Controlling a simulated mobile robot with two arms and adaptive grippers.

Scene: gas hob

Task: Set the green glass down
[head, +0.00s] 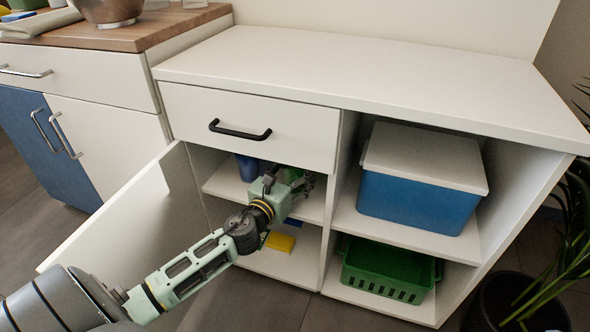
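My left gripper (289,181) reaches into the upper left compartment of the white cabinet, above its shelf (228,184). A green glass (292,173) shows partly at the gripper's fingers, which hide much of it. I cannot tell whether the fingers are closed on the glass or only around it, nor whether its base touches the shelf. My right gripper is not in view.
A blue cup (247,168) stands left of the gripper on the same shelf. The cabinet door (120,218) is open at left. A yellow item (281,242) lies below. A lidded blue box (415,200) and green basket (387,270) fill the right compartments. The white top (370,70) is clear.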

